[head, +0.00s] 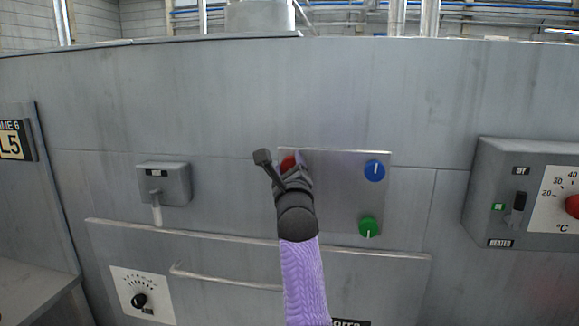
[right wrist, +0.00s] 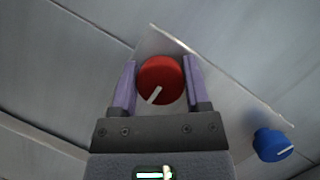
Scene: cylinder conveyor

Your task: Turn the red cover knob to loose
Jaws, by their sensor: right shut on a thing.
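The red knob (head: 288,163) is on the upper left of a bare metal plate (head: 335,175) on the grey machine front. In the head view my right gripper (head: 290,172) covers most of it. In the right wrist view the red knob (right wrist: 161,80) sits between the two purple fingers of my right gripper (right wrist: 160,85), which is shut on it. Its white mark points down and slightly left in that view. My left gripper is not in view.
A blue knob (head: 375,170) and a green knob (head: 368,226) are on the plate's right side. A lever box (head: 164,183) is at left. A long handle bar (head: 225,280) runs below. A heater panel (head: 525,195) with a red dial is at right.

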